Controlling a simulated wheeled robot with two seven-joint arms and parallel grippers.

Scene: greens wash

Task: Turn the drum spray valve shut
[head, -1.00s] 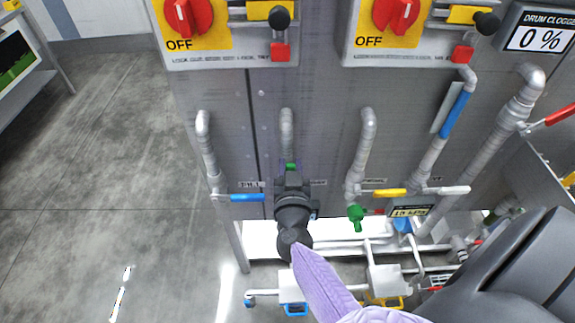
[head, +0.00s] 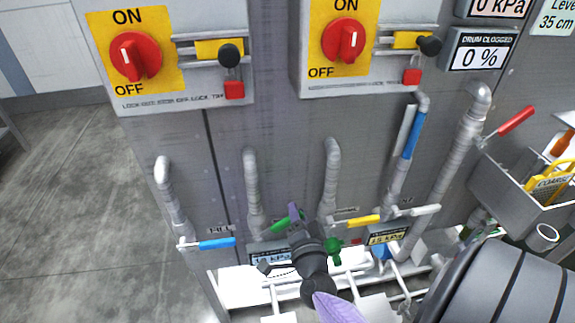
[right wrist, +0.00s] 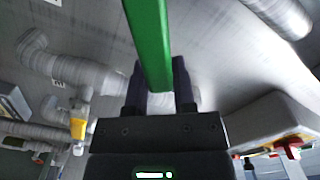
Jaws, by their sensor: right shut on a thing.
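A green lever handle (head: 283,224) sits at the foot of a grey pipe on the cabinet front, reaching right and slightly up from the pipe. I take it for the drum spray valve; its label is too small to read. My right gripper (head: 296,216) is shut on this handle, its body hiding part of it. In the right wrist view the green handle (right wrist: 151,38) runs between the two fingers (right wrist: 159,85), which stand on either side of it. My left gripper is not in view.
A blue lever (head: 217,244) is to the left and a yellow lever (head: 363,220) to the right. A green knob (head: 334,249) is close beside my gripper. Red rotary switches (head: 135,57) are above. A metal bin (head: 520,180) juts out at right. Floor at left is clear.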

